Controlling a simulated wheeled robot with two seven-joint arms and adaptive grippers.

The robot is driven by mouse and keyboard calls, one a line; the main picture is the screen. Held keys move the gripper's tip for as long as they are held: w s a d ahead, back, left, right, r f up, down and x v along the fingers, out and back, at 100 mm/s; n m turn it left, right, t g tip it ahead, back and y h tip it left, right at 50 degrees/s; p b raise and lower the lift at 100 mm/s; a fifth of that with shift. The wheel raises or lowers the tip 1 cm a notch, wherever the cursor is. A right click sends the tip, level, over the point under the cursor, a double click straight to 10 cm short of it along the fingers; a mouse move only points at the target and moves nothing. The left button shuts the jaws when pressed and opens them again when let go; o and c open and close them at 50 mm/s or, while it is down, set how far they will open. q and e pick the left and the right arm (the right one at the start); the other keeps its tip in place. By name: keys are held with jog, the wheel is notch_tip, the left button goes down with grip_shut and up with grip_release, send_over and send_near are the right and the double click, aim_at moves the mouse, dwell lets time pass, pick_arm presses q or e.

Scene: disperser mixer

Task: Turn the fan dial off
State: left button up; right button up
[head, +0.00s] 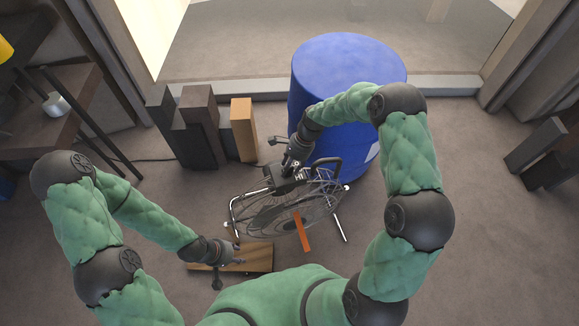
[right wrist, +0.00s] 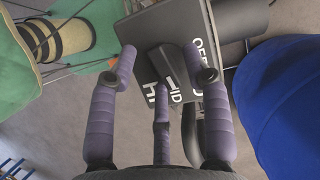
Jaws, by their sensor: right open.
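The floor fan (head: 268,216) has a round wire cage, chrome legs and an orange strip on its front. In the right wrist view, the dark dial knob (right wrist: 172,64) sits on a grey panel (right wrist: 190,22) with white lettering including "OFF", "HI" and "ID". My right gripper (head: 287,168) is at the top back of the fan. It is open, and in the right wrist view its purple fingers (right wrist: 160,62) are spread around the knob; I cannot tell whether they touch it. My left gripper (head: 228,264) has its fingers apart, low near a wooden board, away from the dial.
A big blue cylinder (head: 340,62) stands right behind the fan and my right arm. Dark and wooden blocks (head: 201,122) stand to the left of it. The wooden board (head: 256,258) lies on the floor in front.

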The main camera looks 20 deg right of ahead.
grip_shut()
jog(key=n+g+p, duration=0.1)
jog(key=n, duration=0.1)
jog(key=shift+w+r+n, duration=0.1)
jog(key=shift+n, duration=0.3)
jog(key=n+g+h+p, duration=0.1)
jog(key=n, duration=0.2)
jog(key=shift+w+n, duration=0.1)
jog(key=shift+n, duration=0.2)
jog(key=n, duration=0.2)
jog(key=n+g+h, duration=0.1)
jog(key=n, duration=0.1)
jog(key=shift+w+n+h, duration=0.15)
jog(key=shift+n+h, duration=0.15)
jog(key=n+h, duration=0.1)
jog(key=n, duration=0.3)
jog(key=shift+w+n+g+h+p, duration=0.1)
jog(key=shift+n+g+h+p, duration=0.2)
jog(key=shift+n+h, duration=0.1)
